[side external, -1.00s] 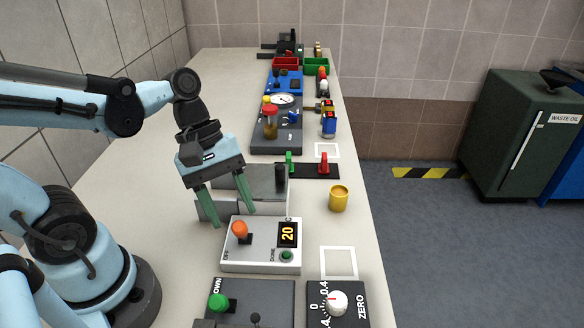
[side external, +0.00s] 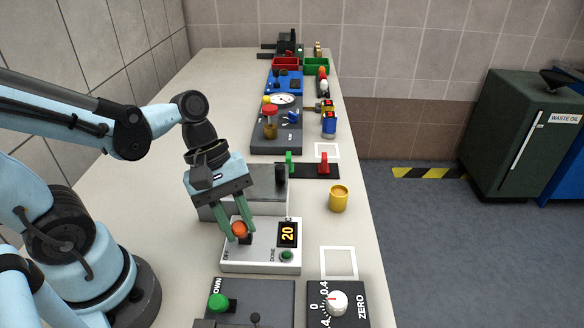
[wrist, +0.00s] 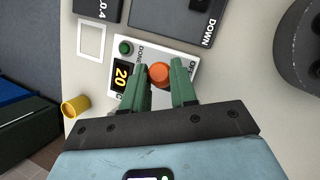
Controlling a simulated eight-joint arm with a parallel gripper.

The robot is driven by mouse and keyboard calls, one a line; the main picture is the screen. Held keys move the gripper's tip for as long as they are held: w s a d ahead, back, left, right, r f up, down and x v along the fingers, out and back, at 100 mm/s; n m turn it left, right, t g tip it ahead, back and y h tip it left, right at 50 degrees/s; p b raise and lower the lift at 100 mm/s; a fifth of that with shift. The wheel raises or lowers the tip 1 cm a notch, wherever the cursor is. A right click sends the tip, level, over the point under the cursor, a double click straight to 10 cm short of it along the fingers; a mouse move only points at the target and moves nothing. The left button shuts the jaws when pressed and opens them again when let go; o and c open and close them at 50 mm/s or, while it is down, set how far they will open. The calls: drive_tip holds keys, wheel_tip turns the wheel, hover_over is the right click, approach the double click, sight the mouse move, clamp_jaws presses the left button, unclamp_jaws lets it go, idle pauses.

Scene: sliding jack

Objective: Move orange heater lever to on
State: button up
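The orange heater lever (side external: 240,229) is a round knob on a white box (side external: 262,262) with a yellow "20" display (side external: 288,234), a green button (side external: 287,256) and an "OFF" label at its left. My gripper (side external: 236,236) is open, with its green fingers on either side of the orange knob in the side view. In the wrist view the knob (wrist: 160,73) shows at and just past the fingertips (wrist: 162,72), between them. I see gaps beside it there; contact is not clear. The lever's stem is mostly hidden.
A grey block (side external: 262,180) stands just behind the white box. A yellow cup (side external: 339,198) is to the right. In front are a dark panel with a green knob (side external: 218,302) and a ZERO dial box (side external: 337,302). An empty white square outline (side external: 339,262) lies at right.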

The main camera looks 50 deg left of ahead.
clamp_jaws()
drive_tip(key=shift+w+a+r+n+g+h, duration=0.2)
drive_tip(key=shift+w+a+n+g+h, duration=0.2)
drive_tip(key=shift+w+a+g+h, duration=0.85)
drive_tip(key=shift+s+d+h, duration=0.2)
drive_tip(key=shift+h, duration=0.05)
drive_tip(key=o, duration=0.7)
unclamp_jaws()
drive_tip(key=shift+a+r, duration=0.1)
drive_tip(key=v, duration=0.7)
drive_tip(key=shift+w, duration=0.15)
